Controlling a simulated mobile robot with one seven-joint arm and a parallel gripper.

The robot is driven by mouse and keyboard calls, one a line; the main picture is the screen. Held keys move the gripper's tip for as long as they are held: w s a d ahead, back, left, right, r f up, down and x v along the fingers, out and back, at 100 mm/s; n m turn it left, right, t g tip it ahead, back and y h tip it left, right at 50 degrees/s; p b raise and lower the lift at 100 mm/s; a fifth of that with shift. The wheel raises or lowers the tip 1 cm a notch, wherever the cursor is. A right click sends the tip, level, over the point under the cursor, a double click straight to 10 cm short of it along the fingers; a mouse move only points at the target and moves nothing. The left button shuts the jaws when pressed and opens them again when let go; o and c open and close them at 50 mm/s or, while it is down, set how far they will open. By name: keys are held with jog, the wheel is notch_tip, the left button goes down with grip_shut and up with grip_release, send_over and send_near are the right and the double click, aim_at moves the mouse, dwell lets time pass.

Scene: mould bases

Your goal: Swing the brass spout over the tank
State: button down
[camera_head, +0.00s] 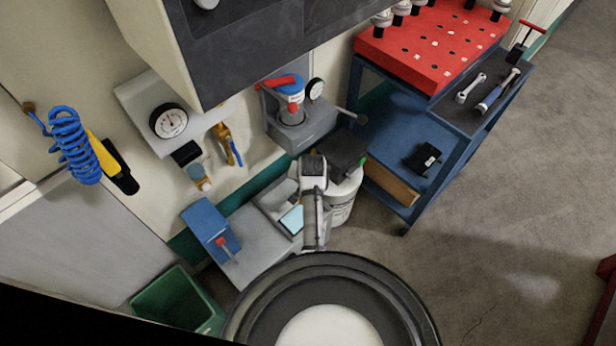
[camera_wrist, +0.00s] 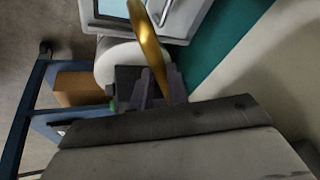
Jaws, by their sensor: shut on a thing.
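The brass spout (camera_wrist: 149,45) is a curved golden tube in the wrist view. It runs from between the fingers of my gripper (camera_wrist: 160,80) up to the top edge of that picture. My gripper is shut on it. The tank (camera_wrist: 186,22) is a grey open basin with a pale blue inside. The spout's far part crosses the tank in the wrist view; its exact height above it cannot be told. In the head view the tank (camera_head: 270,204) lies just left of my arm, which hides my fingers and most of the spout.
A white bucket (camera_head: 342,205) and a dark box (camera_head: 346,151) stand right of the tank. A blue cart (camera_head: 395,130) is further right. A blue box (camera_head: 207,226) sits left on the grey bench (camera_head: 250,255). A green bin (camera_head: 178,300) is lower left.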

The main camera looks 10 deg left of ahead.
jog(key=shift+a, duration=0.1)
jog(key=c, duration=1.4)
grip_release()
jog(key=shift+o, duration=0.2)
jog(key=shift+r, duration=0.1)
jog(key=v, duration=1.3)
jog(key=shift+s+r, duration=0.2)
jog(key=shift+r, duration=0.1)
